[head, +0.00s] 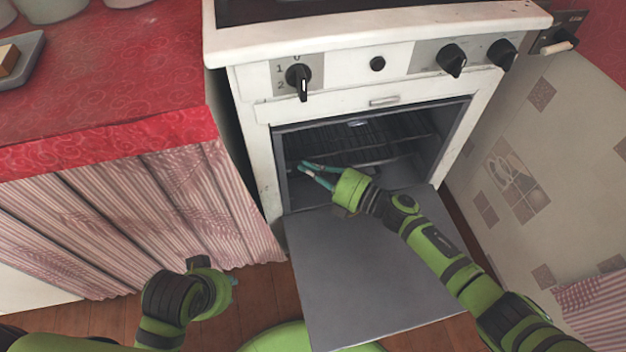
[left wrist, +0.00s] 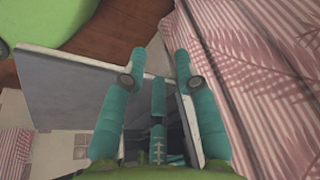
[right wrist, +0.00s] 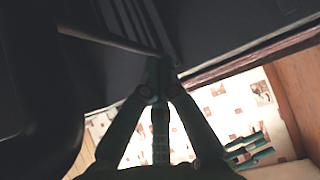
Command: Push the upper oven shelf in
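The white oven (head: 260,145) stands with its door (head: 375,270) folded down. A dark wire shelf (head: 400,137) shows inside the upper part of the cavity; its left part is in shadow. My right gripper (head: 304,166) reaches into the opening at the left, its fingers drawn together at the tips. In the right wrist view its tips (right wrist: 159,72) meet at thin shelf bars (right wrist: 115,40); whether they touch or grip a bar I cannot tell. My left gripper (head: 234,282) is low, outside the oven, left of the door. Its fingers are spread and empty in the left wrist view (left wrist: 158,65).
A red-covered counter (head: 110,75) with a striped curtain (head: 130,220) stands left of the oven. A tiled wall (head: 550,170) is close on the right. The lowered door sits under my right forearm. Wooden floor (head: 100,320) shows below the curtain.

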